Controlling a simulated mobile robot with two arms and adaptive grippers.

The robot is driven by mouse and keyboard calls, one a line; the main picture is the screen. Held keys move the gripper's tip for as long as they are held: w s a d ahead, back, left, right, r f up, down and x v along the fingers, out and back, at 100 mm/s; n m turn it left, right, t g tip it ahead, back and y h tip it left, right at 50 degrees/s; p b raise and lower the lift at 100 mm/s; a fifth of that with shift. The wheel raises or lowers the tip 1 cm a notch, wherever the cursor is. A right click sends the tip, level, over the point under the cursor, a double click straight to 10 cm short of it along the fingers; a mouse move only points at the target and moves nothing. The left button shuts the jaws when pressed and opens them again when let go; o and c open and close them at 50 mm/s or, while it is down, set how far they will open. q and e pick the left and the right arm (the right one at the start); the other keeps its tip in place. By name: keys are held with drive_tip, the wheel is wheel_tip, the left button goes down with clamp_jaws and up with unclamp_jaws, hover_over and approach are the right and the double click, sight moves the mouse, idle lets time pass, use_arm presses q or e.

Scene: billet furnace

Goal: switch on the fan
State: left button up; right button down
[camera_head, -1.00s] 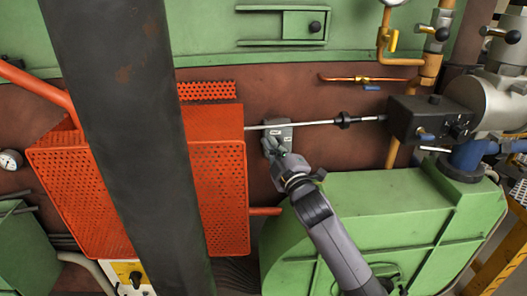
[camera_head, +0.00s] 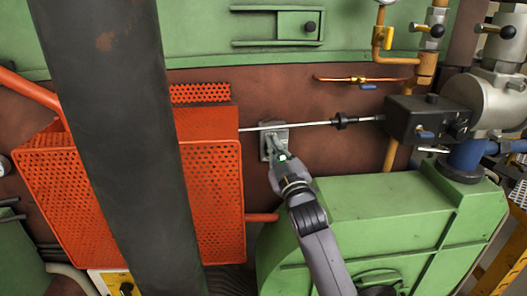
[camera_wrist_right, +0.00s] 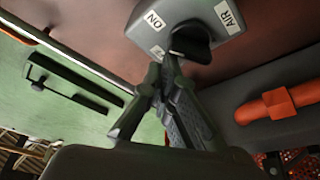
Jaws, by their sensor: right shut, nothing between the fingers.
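A grey switch box (camera_head: 281,134) is fixed on the red-brown wall, behind the thin metal rod. In the right wrist view the box (camera_wrist_right: 200,14) carries white labels reading "ON" and "AIR", and a dark knob (camera_wrist_right: 190,41) on its near side. My right gripper (camera_head: 275,145) is shut and empty, its fingertips at the box. In the right wrist view the fingertips of my right gripper (camera_wrist_right: 172,62) are at the knob and cover part of it; whether they touch cannot be told. A green rounded housing (camera_head: 385,210) stands below right. My left gripper is out of view.
An orange perforated guard (camera_head: 215,190) stands left of the box, with a dark column (camera_head: 115,140) in front. The metal rod (camera_head: 310,124) runs right to a black actuator box (camera_head: 420,112). An orange pipe (camera_head: 262,217) passes below the switch.

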idle(0.4)
drive_tip(key=shift+s, duration=0.15)
drive_tip(key=v, duration=1.1)
drive_tip(key=shift+s+d, duration=0.15)
drive_tip(key=shift+s, duration=0.2)
drive_tip(key=shift+f, duration=0.15)
